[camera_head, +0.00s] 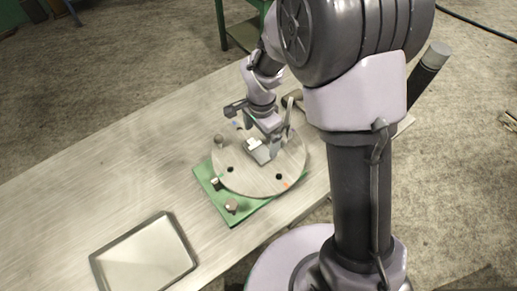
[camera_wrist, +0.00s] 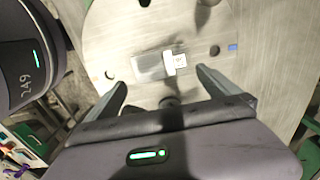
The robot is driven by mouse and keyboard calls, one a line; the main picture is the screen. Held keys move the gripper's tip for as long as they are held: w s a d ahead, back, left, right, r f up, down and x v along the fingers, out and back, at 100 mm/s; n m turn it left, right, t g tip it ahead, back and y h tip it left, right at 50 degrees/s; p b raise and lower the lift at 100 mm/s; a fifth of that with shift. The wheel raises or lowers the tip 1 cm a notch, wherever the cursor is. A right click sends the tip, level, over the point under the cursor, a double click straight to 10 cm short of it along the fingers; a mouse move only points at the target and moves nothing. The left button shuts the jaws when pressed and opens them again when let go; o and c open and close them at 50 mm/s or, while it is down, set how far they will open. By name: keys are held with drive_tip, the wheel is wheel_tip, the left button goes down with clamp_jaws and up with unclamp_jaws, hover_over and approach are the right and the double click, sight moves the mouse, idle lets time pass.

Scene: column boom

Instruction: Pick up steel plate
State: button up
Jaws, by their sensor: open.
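A small flat grey rectangular plate, which looks like the steel plate (camera_head: 262,156), lies on a round metal disc (camera_head: 243,181). A white label or tab sits at one end of it. In the wrist view the steel plate (camera_wrist: 149,67) lies flat just beyond my fingertips, with the white piece (camera_wrist: 180,60) at its right end. My gripper (camera_head: 268,143) is above the disc, close over the plate; its near parts cover some of it. In the wrist view my gripper (camera_wrist: 161,80) has its two fingers spread wide apart with nothing between them.
The disc has dark holes and rests on a green base (camera_head: 204,181) with small metal knobs beside it. A dark-rimmed tray (camera_head: 145,258) stands at the front left of the long metal table (camera_head: 90,165). The table's left part is clear.

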sight(258, 149)
drive_tip(key=f, duration=0.3)
drive_tip(key=f+b, duration=0.1)
drive_tip(key=f, duration=0.1)
drive_tip(key=shift+s+a, duration=0.15)
drive_tip(key=shift+a, duration=0.25)
drive_tip(key=shift+c, duration=0.2)
drive_tip(key=c, duration=1.8)
